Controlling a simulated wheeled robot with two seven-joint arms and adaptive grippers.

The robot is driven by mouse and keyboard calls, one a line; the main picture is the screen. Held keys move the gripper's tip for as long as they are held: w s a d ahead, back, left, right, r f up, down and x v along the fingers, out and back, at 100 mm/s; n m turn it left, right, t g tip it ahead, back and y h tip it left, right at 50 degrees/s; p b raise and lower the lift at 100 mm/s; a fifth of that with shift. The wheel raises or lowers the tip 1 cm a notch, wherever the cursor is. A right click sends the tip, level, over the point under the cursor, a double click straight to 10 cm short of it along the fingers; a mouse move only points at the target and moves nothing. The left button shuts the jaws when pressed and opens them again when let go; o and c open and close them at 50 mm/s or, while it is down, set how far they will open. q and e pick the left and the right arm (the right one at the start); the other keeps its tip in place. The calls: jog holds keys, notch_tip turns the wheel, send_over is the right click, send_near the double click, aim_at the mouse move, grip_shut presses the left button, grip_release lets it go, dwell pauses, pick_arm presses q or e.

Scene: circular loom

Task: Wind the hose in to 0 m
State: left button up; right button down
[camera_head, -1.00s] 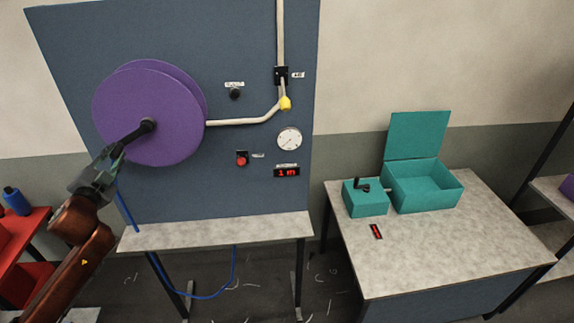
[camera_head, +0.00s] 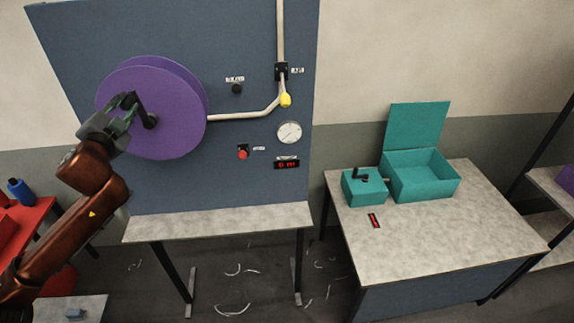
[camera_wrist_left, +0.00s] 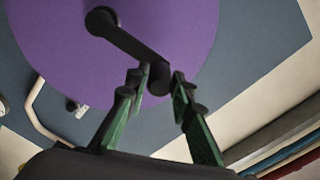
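The purple hose reel (camera_head: 165,120) is mounted on the blue-grey panel. Its black crank (camera_head: 144,110) points up and left from the hub, and it crosses the reel in the left wrist view (camera_wrist_left: 128,38). My left gripper (camera_head: 126,103) is at the crank's outer end. In the left wrist view its two fingers (camera_wrist_left: 160,80) close in on either side of the dark handle knob. The red-lit display (camera_head: 287,164) on the panel appears to read 0 m. No blue hose shows hanging below the reel. My right gripper is not in view.
A narrow grey shelf (camera_head: 220,221) runs below the panel. A table at right holds a teal open box (camera_head: 420,178) and a small teal crank box (camera_head: 365,188).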

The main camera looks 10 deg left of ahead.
pick_arm(q)
jog(key=o, duration=0.5)
jog(key=shift+s+a+f, duration=0.1)
jog(key=shift+a+f, duration=0.05)
jog(key=shift+a, duration=0.05)
jog(key=shift+s+d+f, duration=0.1)
jog(key=shift+s+d, duration=0.05)
jog(key=shift+s, duration=0.05)
jog(key=b+v, duration=0.2)
jog(key=v, duration=0.4)
jog(key=shift+s+d, duration=0.15)
jog(key=shift+s, duration=0.55)
